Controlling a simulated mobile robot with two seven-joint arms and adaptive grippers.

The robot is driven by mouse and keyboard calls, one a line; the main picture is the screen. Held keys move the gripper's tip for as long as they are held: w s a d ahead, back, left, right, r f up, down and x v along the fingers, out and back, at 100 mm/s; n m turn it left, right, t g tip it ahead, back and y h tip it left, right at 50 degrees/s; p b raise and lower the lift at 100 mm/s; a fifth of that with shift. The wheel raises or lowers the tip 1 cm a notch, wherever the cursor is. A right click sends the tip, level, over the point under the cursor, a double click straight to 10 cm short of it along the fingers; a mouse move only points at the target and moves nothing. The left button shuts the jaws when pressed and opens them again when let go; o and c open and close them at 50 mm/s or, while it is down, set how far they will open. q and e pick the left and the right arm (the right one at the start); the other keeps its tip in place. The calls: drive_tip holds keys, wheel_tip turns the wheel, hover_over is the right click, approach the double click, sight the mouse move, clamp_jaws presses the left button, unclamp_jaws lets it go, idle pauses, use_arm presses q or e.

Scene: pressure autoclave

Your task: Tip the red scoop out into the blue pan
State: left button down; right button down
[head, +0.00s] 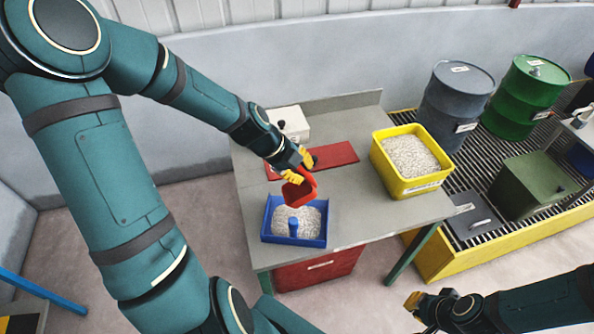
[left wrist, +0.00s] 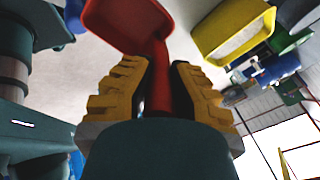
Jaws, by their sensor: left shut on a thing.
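The red scoop (head: 298,194) hangs in my left gripper (head: 297,173), which is shut on its handle. In the left wrist view the handle runs between the yellow fingers of the gripper (left wrist: 160,75), and the scoop's bowl (left wrist: 125,25) shows at the top. In the head view the scoop is over the back part of the blue pan (head: 293,242). The pan stands on the table and holds white granules around a blue upright knob. I cannot tell whether the scoop holds granules. My right gripper (head: 414,301) is at lower right, off the table; its opening is unclear.
A yellow bin (head: 409,187) of white granules stands on the right of the grey table (head: 350,210). A red mat (head: 338,156) and a white box (head: 290,122) lie behind the scoop. Grey (head: 455,100) and green (head: 527,95) drums stand beyond on a grating.

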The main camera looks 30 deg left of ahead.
use_arm(q)
drive_tip(key=shift+w+d+r+g, duration=0.25)
drive_tip(key=shift+w+d+g, duration=0.05)
drive_tip(key=shift+w+d+g+y, duration=0.25)
drive_tip(key=shift+w+g+y, duration=0.1)
drive_tip(key=shift+y, duration=0.15)
drive_tip(key=shift+w+d+r+g+y, duration=0.3)
drive_tip(key=shift+w+d+g+y, duration=0.55)
drive_tip(key=shift+w+g+y, duration=0.15)
drive_tip(key=shift+w+d+g+y+p, duration=0.5)
drive_tip(key=shift+g+p, duration=0.15)
drive_tip(key=shift+p, duration=0.1)
drive_tip(key=shift+f, duration=0.1)
